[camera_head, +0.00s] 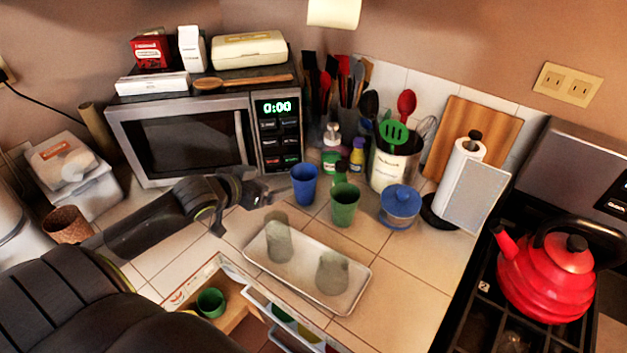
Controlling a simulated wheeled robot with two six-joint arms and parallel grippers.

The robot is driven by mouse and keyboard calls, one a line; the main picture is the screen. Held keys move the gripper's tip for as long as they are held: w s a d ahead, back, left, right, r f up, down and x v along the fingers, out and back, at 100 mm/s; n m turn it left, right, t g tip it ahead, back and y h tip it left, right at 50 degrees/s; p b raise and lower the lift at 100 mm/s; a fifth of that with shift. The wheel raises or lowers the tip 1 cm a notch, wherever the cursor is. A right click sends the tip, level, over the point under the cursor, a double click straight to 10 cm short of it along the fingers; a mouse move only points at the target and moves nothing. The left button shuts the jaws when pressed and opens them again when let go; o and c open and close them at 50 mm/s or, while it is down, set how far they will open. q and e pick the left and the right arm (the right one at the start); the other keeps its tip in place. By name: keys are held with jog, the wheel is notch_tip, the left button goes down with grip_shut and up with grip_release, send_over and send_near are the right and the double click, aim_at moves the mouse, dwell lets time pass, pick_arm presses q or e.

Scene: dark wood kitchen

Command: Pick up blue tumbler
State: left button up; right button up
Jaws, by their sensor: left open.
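The blue tumbler (303,185) stands upright on the tiled counter, in front of the microwave's right end. A green tumbler (344,204) stands just to its right and nearer to me. My left gripper (277,189) comes in from the left, with its open jaws pointing right toward the blue tumbler. The fingertips are close to the tumbler's left side. I cannot tell whether they touch it. My right gripper does not show.
A white tray (349,299) with two greyish cups lies in front. A blue lidded jar (399,207), utensil crock (392,168) and small bottles crowd the right and back. The microwave (187,141) stands behind my arm. A red kettle (546,275) sits on the stove.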

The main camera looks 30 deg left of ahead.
pick_arm(q)
jog(key=p, duration=0.1)
send_near(311, 173)
jog(key=w, duration=0.1)
jog(key=shift+f+p+x, duration=0.2)
jog(key=shift+p+x, duration=0.75)
jog(key=shift+x, duration=1.15)
jog(key=shift+w+d+f, duration=0.1)
jog(key=shift+w+f, duration=0.3)
jog(key=shift+w, duration=0.1)
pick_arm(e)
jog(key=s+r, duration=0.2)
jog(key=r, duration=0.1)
pick_arm(q)
jog(key=shift+c, duration=0.2)
jog(key=c, duration=1)
